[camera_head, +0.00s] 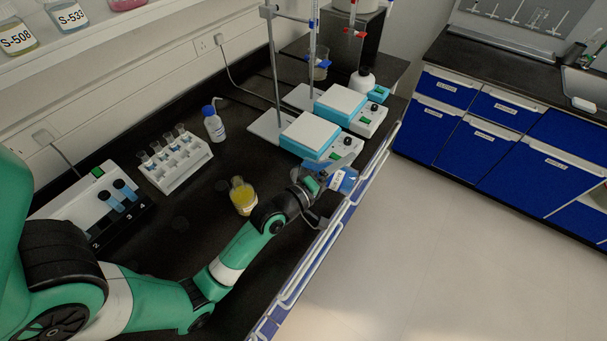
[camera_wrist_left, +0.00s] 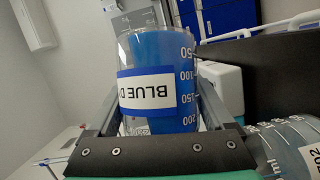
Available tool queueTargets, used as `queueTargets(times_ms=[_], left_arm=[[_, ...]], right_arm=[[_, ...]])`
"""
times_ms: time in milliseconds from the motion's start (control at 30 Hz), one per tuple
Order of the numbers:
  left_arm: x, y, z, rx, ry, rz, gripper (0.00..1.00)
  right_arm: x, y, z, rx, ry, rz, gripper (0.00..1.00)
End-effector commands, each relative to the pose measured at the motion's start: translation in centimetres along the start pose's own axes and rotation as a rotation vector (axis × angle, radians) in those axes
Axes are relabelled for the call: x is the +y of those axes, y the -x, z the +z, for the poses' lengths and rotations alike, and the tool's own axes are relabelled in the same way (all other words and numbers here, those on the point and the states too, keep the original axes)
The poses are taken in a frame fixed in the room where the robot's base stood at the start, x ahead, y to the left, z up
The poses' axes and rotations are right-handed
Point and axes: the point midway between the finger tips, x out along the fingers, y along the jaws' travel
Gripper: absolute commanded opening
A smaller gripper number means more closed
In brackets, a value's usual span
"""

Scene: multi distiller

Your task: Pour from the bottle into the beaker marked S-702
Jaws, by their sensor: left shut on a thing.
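My left gripper (camera_head: 318,187) is shut on a clear graduated container (camera_head: 345,180) of blue liquid near the bench's front edge. In the left wrist view this container (camera_wrist_left: 160,75) sits between the fingers, with an upside-down white label reading "BLUE D", its end cut off. The beaker marked 702 (camera_wrist_left: 290,145) shows only in part at the lower right of the left wrist view, beside the gripper and apart from the held container. In the head view I cannot clearly make out this beaker. My right gripper is not in view.
A beaker of yellow liquid (camera_head: 243,195) stands close to my left arm. A blue-capped wash bottle (camera_head: 214,127), a rack of tubes (camera_head: 176,163) and a dark-capped white bottle (camera_head: 362,80) stand farther off. Hotplate stirrers with stands (camera_head: 310,137) are just beyond the gripper.

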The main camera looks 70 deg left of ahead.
Motion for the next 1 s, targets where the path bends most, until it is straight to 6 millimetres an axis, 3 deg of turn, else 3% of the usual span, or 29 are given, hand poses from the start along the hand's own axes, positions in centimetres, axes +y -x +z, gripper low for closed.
queueTargets(times_ms=[1000], left_arm=[[0.12, 0.01, -0.07, 0.002, 0.039, 0.025, 0.0]], right_arm=[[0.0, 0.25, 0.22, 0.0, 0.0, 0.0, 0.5]])
